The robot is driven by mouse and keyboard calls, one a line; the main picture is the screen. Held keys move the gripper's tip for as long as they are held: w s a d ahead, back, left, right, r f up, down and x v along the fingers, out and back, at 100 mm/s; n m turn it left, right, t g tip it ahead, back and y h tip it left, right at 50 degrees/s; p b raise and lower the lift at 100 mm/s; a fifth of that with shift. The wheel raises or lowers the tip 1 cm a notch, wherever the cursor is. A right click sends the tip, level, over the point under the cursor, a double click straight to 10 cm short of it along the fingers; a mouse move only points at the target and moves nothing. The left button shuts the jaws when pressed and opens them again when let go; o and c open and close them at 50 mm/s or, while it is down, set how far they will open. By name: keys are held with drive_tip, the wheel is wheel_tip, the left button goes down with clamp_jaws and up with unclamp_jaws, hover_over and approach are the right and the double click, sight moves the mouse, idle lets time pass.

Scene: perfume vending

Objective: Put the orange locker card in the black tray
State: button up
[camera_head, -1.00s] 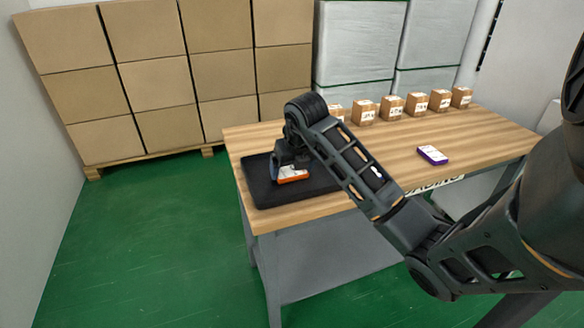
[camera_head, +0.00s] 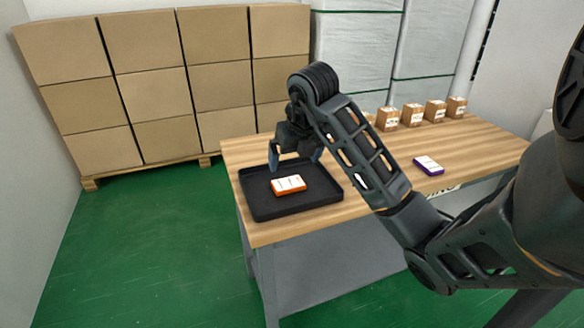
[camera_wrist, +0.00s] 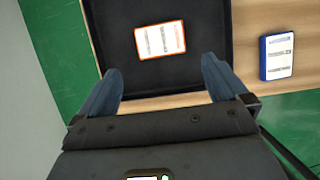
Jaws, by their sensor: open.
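The orange locker card (camera_head: 288,184), white on top with an orange edge, lies flat inside the black tray (camera_head: 262,211) on the wooden table. It also shows in the wrist view (camera_wrist: 160,40), inside the tray (camera_wrist: 207,40) beyond the fingertips. My gripper (camera_head: 296,160) is open and empty above the tray. Its two blue-grey fingers stand wide apart in the wrist view (camera_wrist: 162,80), not touching the card.
A purple-edged card (camera_head: 428,165) lies on the table (camera_head: 385,212) to the right; a blue-edged card (camera_wrist: 277,57) shows right of the tray in the wrist view. Several small boxes (camera_head: 412,114) line the table's back edge. Stacked cartons (camera_head: 150,90) stand behind.

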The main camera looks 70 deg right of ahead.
drive_tip(key=shift+v, duration=1.05)
